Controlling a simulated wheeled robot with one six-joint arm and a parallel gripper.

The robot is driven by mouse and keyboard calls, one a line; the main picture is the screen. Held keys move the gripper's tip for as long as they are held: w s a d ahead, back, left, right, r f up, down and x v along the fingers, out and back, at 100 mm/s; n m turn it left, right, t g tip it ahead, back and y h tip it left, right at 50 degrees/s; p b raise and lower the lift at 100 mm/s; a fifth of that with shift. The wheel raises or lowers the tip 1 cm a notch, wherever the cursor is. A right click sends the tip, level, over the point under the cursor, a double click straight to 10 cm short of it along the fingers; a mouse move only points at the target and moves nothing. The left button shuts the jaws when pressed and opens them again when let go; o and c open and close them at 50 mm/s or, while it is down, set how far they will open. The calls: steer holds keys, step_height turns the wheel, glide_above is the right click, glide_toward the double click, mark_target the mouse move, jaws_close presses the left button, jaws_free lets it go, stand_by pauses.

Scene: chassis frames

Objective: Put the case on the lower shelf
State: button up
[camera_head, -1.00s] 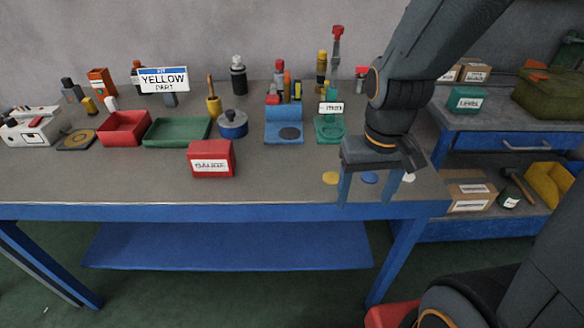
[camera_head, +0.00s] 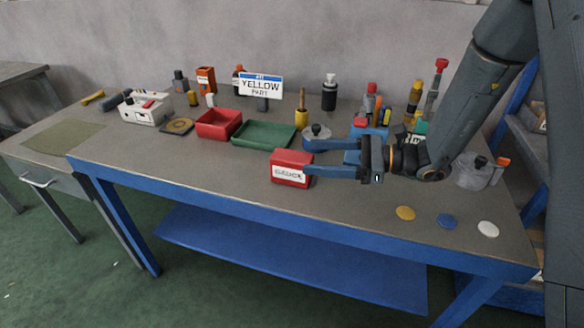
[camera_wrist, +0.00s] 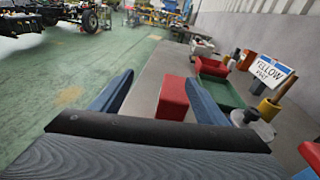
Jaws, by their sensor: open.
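The red case (camera_head: 291,168), with a white label, stands upright near the front edge of the workbench top. In the wrist view the case (camera_wrist: 172,98) appears between my two blue fingers, closer to the right one. My gripper (camera_head: 308,158) is open and comes in from the right, its fingertips at the case's right side. I cannot tell whether a finger touches the case. The lower shelf (camera_head: 280,250) is a blue board under the workbench, and its visible part is empty.
Behind the case are a green tray (camera_head: 262,135), a red bin (camera_head: 218,124) and a grey-lidded blue pot (camera_head: 317,138). Blue bench legs (camera_head: 118,225) flank the shelf.

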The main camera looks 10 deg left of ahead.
steer(key=w+m+t+y, duration=0.1)
steer(key=w+m, duration=0.1)
steer(key=w, duration=0.1)
steer(key=p, duration=0.2)
glide_toward(292, 165)
steer(key=shift+t, duration=0.4)
steer(key=w+a+f, duration=0.2)
steer(key=a+f, duration=0.1)
steer(key=shift+w+a+f, duration=0.1)
steer(key=shift+w+f, duration=0.05)
steer(key=shift+w, duration=0.25)
steer(key=shift+a, duration=1.1)
steer(key=shift+w+a+p, duration=0.15)
steer(key=shift+a+p, duration=0.35)
steer(key=shift+a, duration=0.85)
steer(key=shift+w+a+p, duration=0.15)
steer(key=shift+a+p, duration=0.3)
steer(key=shift+a, duration=0.9)
steer(key=c, duration=1.5)
steer(key=shift+c, duration=0.2)
